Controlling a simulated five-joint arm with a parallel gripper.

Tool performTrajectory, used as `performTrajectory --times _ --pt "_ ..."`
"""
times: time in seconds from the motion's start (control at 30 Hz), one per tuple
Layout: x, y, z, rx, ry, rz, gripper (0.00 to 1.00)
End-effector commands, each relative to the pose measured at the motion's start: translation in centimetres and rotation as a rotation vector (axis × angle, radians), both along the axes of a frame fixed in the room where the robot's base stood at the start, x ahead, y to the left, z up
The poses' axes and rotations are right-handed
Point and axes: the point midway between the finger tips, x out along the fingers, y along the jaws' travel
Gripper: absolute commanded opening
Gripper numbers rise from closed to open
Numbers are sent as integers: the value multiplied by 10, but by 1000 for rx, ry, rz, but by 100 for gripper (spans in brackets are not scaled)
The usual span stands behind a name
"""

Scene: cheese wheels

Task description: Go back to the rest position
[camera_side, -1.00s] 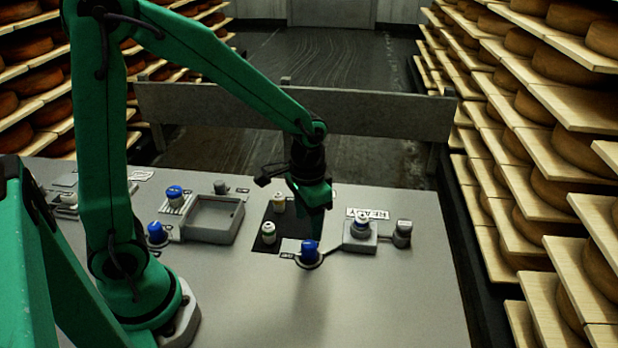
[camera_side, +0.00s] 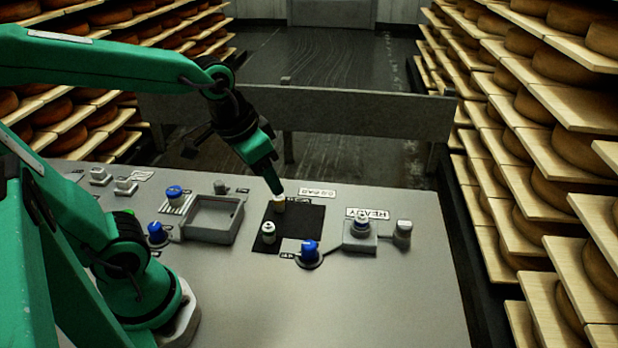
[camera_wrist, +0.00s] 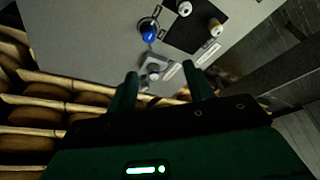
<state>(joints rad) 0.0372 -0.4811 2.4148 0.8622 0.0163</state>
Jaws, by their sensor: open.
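My gripper (camera_side: 272,180) is above the table in the side view, pointing down and to the right. Its tips overlap the far small vial in that picture. In the wrist view my gripper (camera_wrist: 165,85) shows two dark green fingers well apart with nothing between them.
Two small vials stand on the mat, the nearer one (camera_side: 268,232) and the farther one (camera_side: 280,206). A blue-capped item (camera_side: 309,249) stands by its front edge. A grey tray (camera_side: 236,229) lies left. Cheese shelves (camera_side: 540,150) flank the table.

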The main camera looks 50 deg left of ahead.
Motion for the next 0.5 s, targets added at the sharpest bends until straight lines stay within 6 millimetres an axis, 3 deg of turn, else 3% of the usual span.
performTrajectory --times 0.3,0.5 --pt "-32 8 23 -7 -116 41 52" --pt "-40 10 27 -9 -144 52 52"
